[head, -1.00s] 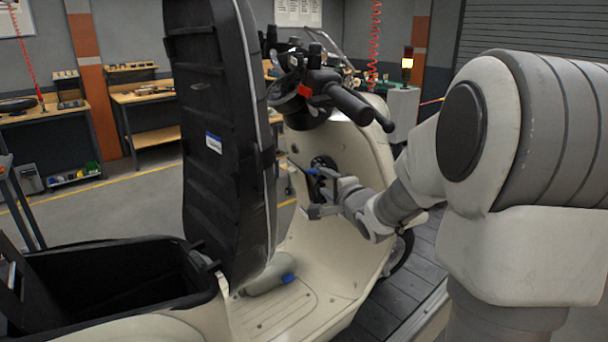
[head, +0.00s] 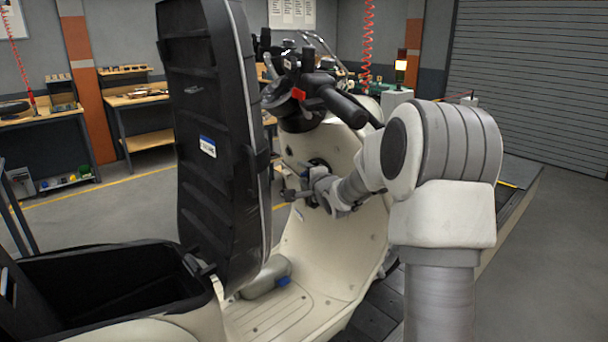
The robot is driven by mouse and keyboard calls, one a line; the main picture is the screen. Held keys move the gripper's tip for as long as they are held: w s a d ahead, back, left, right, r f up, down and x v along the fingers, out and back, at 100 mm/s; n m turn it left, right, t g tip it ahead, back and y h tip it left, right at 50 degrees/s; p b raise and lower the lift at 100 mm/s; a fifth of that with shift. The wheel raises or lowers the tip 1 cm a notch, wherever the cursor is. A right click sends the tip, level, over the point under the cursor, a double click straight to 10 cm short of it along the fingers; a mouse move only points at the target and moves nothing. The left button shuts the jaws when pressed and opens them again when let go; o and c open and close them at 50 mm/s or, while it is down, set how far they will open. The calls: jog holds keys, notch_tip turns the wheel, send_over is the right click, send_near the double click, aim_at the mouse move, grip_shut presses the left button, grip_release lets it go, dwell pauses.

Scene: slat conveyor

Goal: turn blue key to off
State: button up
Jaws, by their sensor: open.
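A cream scooter (head: 345,235) stands with its black seat raised (head: 215,110). A round dark lock plate (head: 321,164) sits on the inner side of its front shield. My gripper (head: 297,184) is open in front of the shield, just left of and below the plate, and looks empty. I cannot make out the blue key; my gripper and wrist cover part of the lock area. Whether the gripper touches anything there cannot be told.
The handlebar (head: 330,95) is above my gripper, and the raised seat stands close on its left. A grey bottle with a blue cap (head: 265,277) lies on the footboard. The slat conveyor (head: 385,305) runs beneath the scooter.

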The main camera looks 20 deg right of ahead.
grip_shut()
jog(key=shift+f+b, duration=0.15)
jog(key=shift+b, duration=0.6)
jog(key=t+b, duration=0.1)
jog(key=b, duration=0.3)
jog(key=shift+m+t, duration=0.4)
jog(key=shift+c, duration=2.2)
grip_release()
jog(key=shift+r, duration=0.2)
jog(key=o, duration=0.4)
jog(key=shift+s, duration=0.1)
